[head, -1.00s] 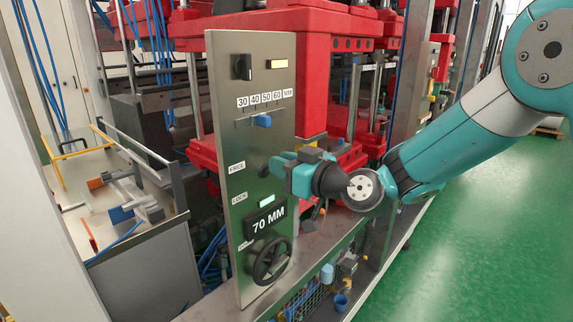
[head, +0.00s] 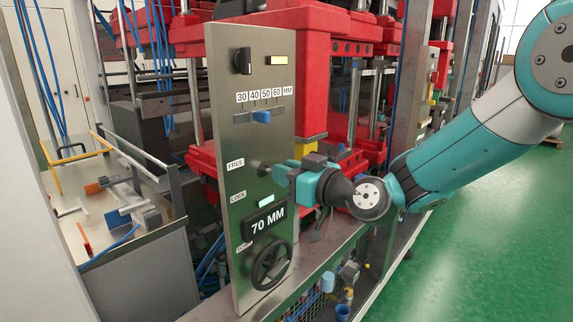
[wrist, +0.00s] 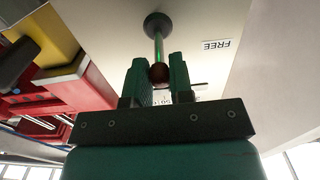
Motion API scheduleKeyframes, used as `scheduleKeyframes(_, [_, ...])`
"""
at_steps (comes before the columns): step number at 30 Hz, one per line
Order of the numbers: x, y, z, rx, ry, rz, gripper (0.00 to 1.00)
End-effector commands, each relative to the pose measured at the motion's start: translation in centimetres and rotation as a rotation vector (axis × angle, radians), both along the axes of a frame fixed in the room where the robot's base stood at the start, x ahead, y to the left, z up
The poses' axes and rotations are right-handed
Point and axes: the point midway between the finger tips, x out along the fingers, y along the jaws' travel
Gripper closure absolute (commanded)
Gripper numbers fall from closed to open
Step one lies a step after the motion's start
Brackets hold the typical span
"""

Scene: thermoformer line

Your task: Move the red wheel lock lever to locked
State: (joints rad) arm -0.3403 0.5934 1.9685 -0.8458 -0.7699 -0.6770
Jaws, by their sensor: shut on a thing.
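The wheel lock lever shows in the wrist view as a thin shaft from a dark round pivot (wrist: 158,26) to a dark red knob (wrist: 159,73). My gripper (wrist: 158,66) is shut on the knob, one finger on each side. In the head view my gripper (head: 279,175) is at the panel, just right of the dark pivot (head: 264,170), and hides most of the lever. The FREE label (head: 236,164) is left of the pivot, with the LOCK label (head: 238,196) below it. The black handwheel (head: 271,264) is lower on the panel.
The green floor (head: 480,230) at right is clear.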

Motion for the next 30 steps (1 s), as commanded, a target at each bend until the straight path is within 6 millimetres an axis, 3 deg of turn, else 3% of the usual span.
scheduleKeyframes(1, [-0.1, -0.1, -1.1, -0.007, 0.007, 0.001, 1.0])
scheduleKeyframes(6, [-0.1, -0.1, -1.9, -0.008, 0.006, 0.0, 1.0])
scheduleKeyframes(20, [-0.2, -0.2, -2.0, -0.006, 0.006, 0.001, 1.0])
scheduleKeyframes(30, [0.0, 0.1, -3.9, -0.006, 0.006, 0.001, 1.0])
